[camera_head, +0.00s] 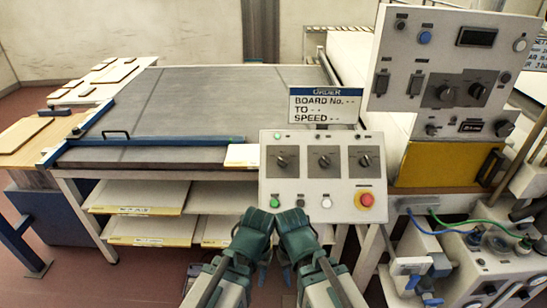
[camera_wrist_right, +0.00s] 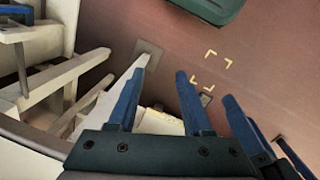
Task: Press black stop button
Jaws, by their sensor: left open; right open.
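The control panel (camera_head: 345,186) stands in front of me with three rotary knobs above a row of buttons. A green button (camera_head: 274,203), a small black button (camera_head: 300,203) and a white button (camera_head: 326,203) sit in that row, left of a red mushroom button (camera_head: 366,199) on yellow. My left gripper (camera_head: 262,276) hangs below the panel's lower left edge, fingers downward, open and empty. My right gripper (camera_head: 286,276) is close beside it. In the right wrist view its blue fingers (camera_wrist_right: 160,90) are apart with nothing between them. Neither gripper visibly touches a button.
A grey-topped table (camera_head: 190,100) with shelves is at left. A taller switch panel (camera_head: 450,70) and a unit with hoses (camera_head: 480,255) are at right. Floor shows below my grippers.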

